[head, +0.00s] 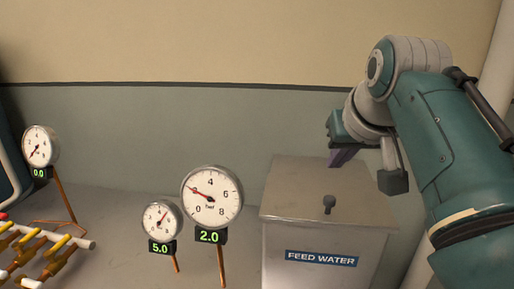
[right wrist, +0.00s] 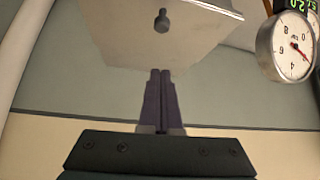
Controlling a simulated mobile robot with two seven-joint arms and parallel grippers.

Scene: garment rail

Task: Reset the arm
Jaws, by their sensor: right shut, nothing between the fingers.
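My right arm comes in from the right in the head view, and its gripper (head: 342,157) hangs above the back right part of the feed water box's lid. In the right wrist view the two dark purple fingers of the right gripper (right wrist: 159,76) lie together, shut with nothing between them. The grey FEED WATER box (head: 320,195) has a dark knob (head: 329,204) on its lid. The knob also shows in the right wrist view (right wrist: 162,20), apart from the fingertips. My left gripper is in neither view.
A large gauge (head: 212,197) reading 2.0 and a smaller gauge (head: 162,221) reading 5.0 stand left of the box. Another gauge (head: 40,146) reading 0.0 stands at far left, above copper pipes with yellow valve handles (head: 58,247). A wall closes off the back.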

